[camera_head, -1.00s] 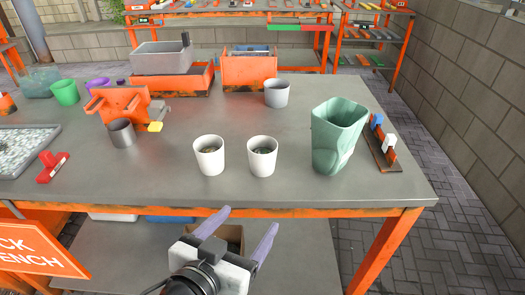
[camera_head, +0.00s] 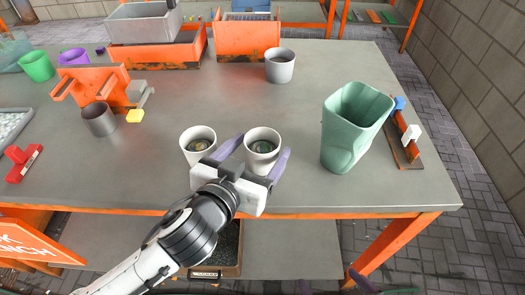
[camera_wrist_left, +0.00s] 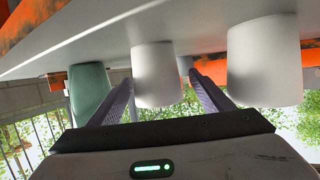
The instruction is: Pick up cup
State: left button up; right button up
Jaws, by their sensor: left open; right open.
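Two white cups stand upright near the front edge of the table, a left cup (camera_head: 198,146) and a right cup (camera_head: 263,148), each with something dark inside. My left gripper (camera_head: 257,155) is open, its purple fingers on either side of the right cup. In the left wrist view, which is turned over, this cup (camera_wrist_left: 157,72) shows between the fingers and the other cup (camera_wrist_left: 265,62) beside them. I cannot tell whether the fingers touch the cup. Purple fingertips of my right gripper (camera_head: 332,285) show at the bottom edge, apart and empty.
A tall teal container (camera_head: 350,130) stands right of the cups, with an orange rack (camera_head: 404,140) beyond it. A grey cup (camera_head: 280,66) stands behind. A dark grey cup (camera_head: 99,119) and an orange holder (camera_head: 92,86) are at left. The table middle is clear.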

aim_at(268, 144)
pick_arm(q)
jog(key=x, duration=0.5)
jog(key=shift+d+f, duration=0.2)
jog(key=shift+f, duration=0.1)
jog(key=c, duration=1.1)
jog(key=shift+c, duration=0.2)
